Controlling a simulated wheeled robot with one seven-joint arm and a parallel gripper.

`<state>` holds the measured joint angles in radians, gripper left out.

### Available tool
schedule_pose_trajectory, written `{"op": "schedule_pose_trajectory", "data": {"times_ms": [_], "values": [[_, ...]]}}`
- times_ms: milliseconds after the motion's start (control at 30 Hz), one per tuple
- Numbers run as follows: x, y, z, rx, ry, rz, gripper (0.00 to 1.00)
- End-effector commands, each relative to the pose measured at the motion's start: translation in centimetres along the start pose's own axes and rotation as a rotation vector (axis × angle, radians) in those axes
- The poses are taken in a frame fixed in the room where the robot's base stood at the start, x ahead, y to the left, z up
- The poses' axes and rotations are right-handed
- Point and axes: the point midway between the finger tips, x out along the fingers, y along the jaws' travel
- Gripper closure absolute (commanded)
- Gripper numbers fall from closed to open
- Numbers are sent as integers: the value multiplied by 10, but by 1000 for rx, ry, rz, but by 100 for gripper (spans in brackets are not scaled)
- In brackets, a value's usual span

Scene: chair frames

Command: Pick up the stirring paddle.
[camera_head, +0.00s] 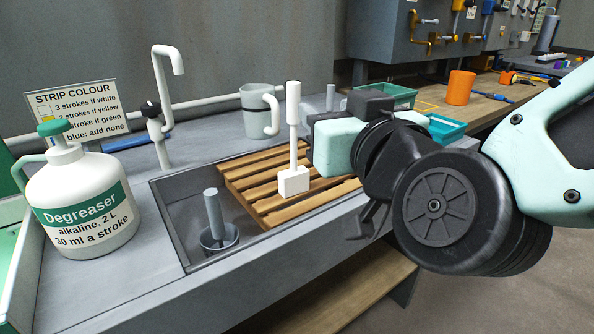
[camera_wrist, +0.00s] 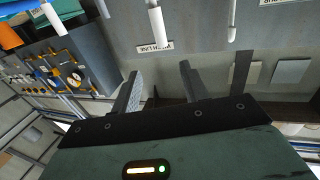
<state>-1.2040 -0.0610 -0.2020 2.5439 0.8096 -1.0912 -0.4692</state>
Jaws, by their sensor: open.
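The stirring paddle appears to be the white tool (camera_head: 293,182) with a thin shaft, a thicker grip at the top and a block at the bottom. It stands upright over the wooden slatted rack (camera_head: 262,200) in the head view. My arm's end is just right of it, apart from it in the picture, and hides part of the rack. In the wrist view my gripper (camera_wrist: 159,72) is open, with nothing between its two fingers. That view faces a grey wall with upside-down labels. I cannot make out the paddle there.
A degreaser jug (camera_head: 84,205) stands left of the sink. A grey post (camera_head: 213,205) rises in the basin. A bent pipe (camera_head: 162,100) and a grey jug (camera_head: 257,112) stand behind. Teal trays (camera_head: 447,128) and an orange cup (camera_head: 460,87) are on the right bench.

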Motion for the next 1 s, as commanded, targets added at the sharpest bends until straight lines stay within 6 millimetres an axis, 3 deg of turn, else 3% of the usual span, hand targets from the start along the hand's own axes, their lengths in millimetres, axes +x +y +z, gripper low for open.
{"op": "schedule_pose_trajectory", "data": {"times_ms": [33,1000], "values": [[3,0,-7,-5,-3,3,56],[45,0,-5,-4,-4,-2,56]]}}
